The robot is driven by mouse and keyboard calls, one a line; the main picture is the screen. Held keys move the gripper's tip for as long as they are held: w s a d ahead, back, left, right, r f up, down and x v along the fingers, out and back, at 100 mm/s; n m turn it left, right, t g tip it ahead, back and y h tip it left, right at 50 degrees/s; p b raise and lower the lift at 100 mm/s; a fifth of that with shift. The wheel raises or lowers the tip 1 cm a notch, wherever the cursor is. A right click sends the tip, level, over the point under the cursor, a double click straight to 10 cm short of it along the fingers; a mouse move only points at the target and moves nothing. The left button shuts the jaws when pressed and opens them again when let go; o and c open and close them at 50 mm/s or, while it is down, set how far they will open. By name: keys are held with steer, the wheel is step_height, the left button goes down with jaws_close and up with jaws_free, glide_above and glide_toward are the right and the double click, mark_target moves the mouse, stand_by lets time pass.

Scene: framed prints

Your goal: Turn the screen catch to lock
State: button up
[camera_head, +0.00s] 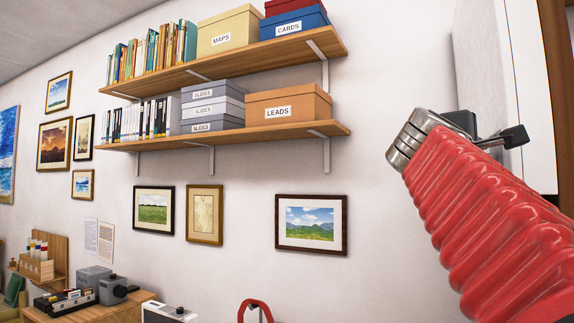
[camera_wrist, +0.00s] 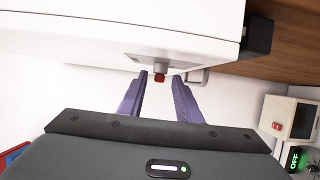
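A small red piece (camera_wrist: 160,78), which looks like the screen catch, sits below a grey plate at the lower edge of the white screen housing (camera_wrist: 120,22) in the wrist view. My gripper (camera_wrist: 159,80) has its two purple fingers apart, one on each side of the red piece. A gap shows on both sides, so it does not appear gripped. The exact depth between fingertips and catch is hard to tell. In the head view the white housing (camera_head: 535,90) is at the right; my red-sleeved arm reaches up to it, and the catch cannot be made out there.
A grey bracket (camera_wrist: 198,77) sits just right of the red piece. Shelves with boxes (camera_head: 285,105) and framed prints (camera_head: 311,223) line the wall.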

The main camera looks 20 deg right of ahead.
steer(key=shift+w+d, duration=0.15)
steer(key=shift+d, duration=0.3)
jaws_close()
